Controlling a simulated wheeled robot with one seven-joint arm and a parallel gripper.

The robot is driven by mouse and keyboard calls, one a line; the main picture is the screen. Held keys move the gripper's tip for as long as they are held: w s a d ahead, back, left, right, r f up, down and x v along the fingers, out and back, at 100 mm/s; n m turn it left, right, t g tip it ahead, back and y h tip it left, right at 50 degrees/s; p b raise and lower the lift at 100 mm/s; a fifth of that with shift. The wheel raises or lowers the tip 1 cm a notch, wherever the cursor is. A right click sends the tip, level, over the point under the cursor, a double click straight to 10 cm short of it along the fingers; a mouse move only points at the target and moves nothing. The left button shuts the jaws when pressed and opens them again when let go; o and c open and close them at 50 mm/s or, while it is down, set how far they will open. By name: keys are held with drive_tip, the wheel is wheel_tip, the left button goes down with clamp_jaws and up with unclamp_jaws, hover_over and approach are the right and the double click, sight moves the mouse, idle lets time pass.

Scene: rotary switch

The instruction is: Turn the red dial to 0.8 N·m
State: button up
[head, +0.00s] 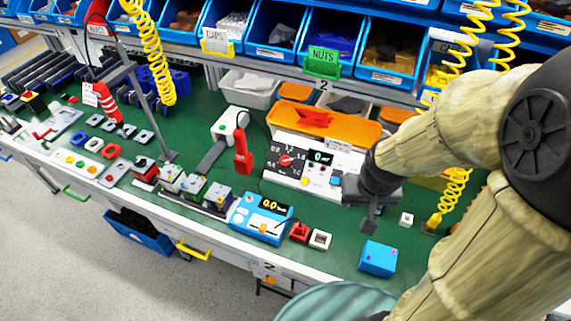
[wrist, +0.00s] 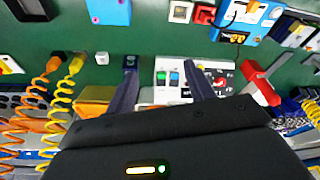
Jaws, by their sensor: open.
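The red dial (head: 285,161) is a small round knob on the black scale plate of a white control unit (head: 268,174) in the head view. Numbers are printed around it; where its pointer stands is too small to read surely. A small display (head: 319,157) with a green digit, seemingly 0, is right of the dial. My gripper (head: 356,205) is to the right of the unit, apart from the dial, open and empty. In the wrist view, my gripper's (wrist: 159,65) two fingers are spread, and the unit's panel (wrist: 176,66) is partly behind the right finger.
Blue bins line the back; yellow coiled cords hang nearby.

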drive_tip(key=w+a+f+m+t+y+p, duration=0.25)
drive_tip(key=w+a+f+m, duration=0.3)
drive_tip(key=w+f, duration=0.3)
drive_tip(key=a+f+m+t+y+p, duration=0.1)
drive_tip(key=a+f+m+t, duration=0.1)
drive_tip(key=m, duration=0.7)
drive_tip(key=w+a+f+m+t+y+p, duration=0.1)
drive_tip(key=a+f+m+t, duration=0.2)
drive_tip(key=m+t, duration=0.3)
drive_tip(key=a+m, duration=0.1)
drive_tip(key=m, duration=0.2)
drive_tip(key=shift+w+a+t+p, duration=0.15)
drive_tip(key=shift+a+t+p, duration=0.15)
drive_tip(key=shift+t+p, duration=0.1)
drive_tip(key=b+x, duration=0.5)
drive_tip(key=b, duration=0.5)
drive_tip(key=shift+w+f, duration=0.2)
drive_tip(key=shift+w, duration=0.05)
drive_tip(key=shift+w+a+f+b, duration=0.1)
drive_tip(key=shift+w+b, duration=0.05)
drive_tip(key=shift+b, duration=0.9)
